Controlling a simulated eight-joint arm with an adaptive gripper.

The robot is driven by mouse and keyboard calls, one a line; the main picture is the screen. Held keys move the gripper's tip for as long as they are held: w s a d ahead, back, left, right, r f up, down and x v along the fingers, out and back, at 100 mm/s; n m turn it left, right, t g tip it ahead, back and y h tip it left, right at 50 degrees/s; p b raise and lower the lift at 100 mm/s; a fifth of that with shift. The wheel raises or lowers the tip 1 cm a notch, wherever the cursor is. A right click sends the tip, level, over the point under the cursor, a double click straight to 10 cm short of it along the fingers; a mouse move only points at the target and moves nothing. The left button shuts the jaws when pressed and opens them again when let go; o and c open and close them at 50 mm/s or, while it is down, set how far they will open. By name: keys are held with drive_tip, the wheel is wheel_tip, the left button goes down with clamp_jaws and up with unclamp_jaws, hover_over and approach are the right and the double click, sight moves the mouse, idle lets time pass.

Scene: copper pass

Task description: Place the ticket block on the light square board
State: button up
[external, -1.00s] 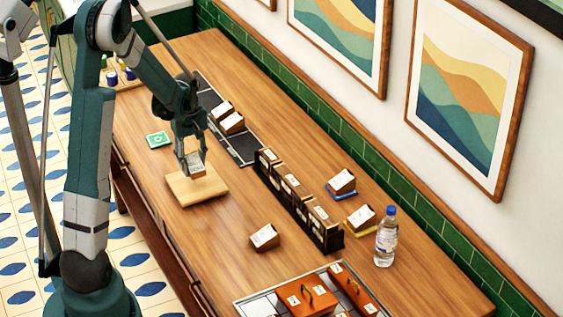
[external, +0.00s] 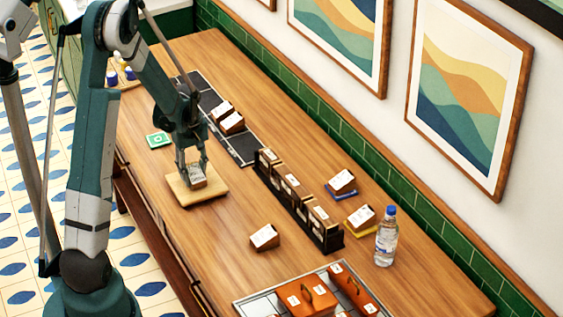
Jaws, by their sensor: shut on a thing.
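The light square board (external: 184,198) lies on the wooden counter, left of the black rack. A small ticket block (external: 197,179) with a white printed face is between my gripper's fingers, low over the right part of the board. My gripper (external: 193,170) points down and is shut on this block. The block appears to touch the board or sit just above it; I cannot tell which. The fingers hide part of the block's sides.
A black rack (external: 327,235) of ticket blocks stands right of the board. A loose block (external: 265,237) lies in front of it. A green card (external: 158,140) lies behind the board. A water bottle (external: 386,237) and a tray with orange boxes (external: 307,298) are at the front right.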

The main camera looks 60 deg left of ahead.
sight(193, 169)
drive_tip(key=shift+f, duration=0.15)
drive_tip(key=o, duration=0.9)
drive_tip(key=shift+r, duration=6.2)
